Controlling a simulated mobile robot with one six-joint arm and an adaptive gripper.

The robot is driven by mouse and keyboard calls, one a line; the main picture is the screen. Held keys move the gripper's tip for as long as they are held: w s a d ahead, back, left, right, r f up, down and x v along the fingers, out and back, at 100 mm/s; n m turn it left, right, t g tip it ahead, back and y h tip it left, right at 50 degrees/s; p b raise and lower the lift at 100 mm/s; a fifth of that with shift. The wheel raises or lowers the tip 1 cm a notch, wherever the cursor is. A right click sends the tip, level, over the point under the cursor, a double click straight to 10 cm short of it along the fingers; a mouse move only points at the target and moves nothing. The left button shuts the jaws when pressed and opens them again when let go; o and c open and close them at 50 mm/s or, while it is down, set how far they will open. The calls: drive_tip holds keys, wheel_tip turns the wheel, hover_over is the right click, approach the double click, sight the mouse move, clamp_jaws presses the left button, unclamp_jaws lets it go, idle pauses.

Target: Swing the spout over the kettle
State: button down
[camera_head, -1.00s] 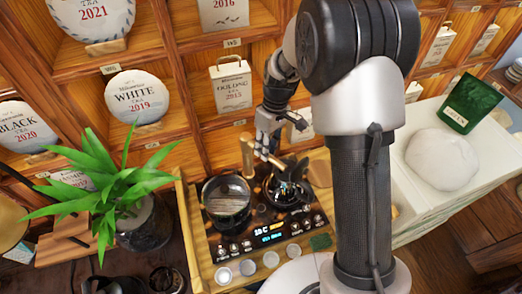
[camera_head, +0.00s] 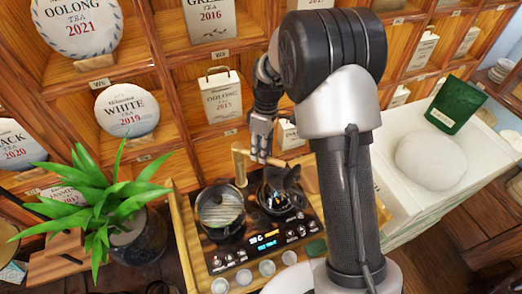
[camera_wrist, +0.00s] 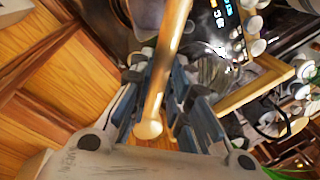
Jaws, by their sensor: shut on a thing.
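The spout is a wood-coloured swivelling tap. Its upright post (camera_head: 239,166) stands behind the hob, and its arm reaches right, toward the dark kettle (camera_head: 284,193). The kettle sits on the right side of the black hob. My gripper (camera_head: 261,157) points down on the spout arm, between post and kettle. In the wrist view the spout arm (camera_wrist: 160,85) runs between the blue-grey fingers of my gripper (camera_wrist: 163,78), which are shut on it. The fingers hide part of the arm, and I cannot tell exactly where its outlet lies over the kettle.
A glass-lidded pot (camera_head: 220,210) sits on the left of the hob (camera_head: 262,247), with small white cups (camera_head: 267,267) along the front. A potted plant (camera_head: 135,235) stands left. Shelves of tea cakes (camera_head: 127,107) rise behind. A white counter (camera_head: 400,165) lies right.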

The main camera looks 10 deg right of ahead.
drive_tip(key=c, duration=1.5)
unclamp_jaws()
drive_tip(key=r, duration=0.4)
drive_tip(key=w+d+r, duration=0.1)
drive_tip(key=r, duration=0.3)
drive_tip(key=w+r, duration=0.1)
drive_tip(key=r, duration=0.2)
drive_tip(key=shift+d+r, duration=0.15)
drive_tip(key=shift+r, duration=0.25)
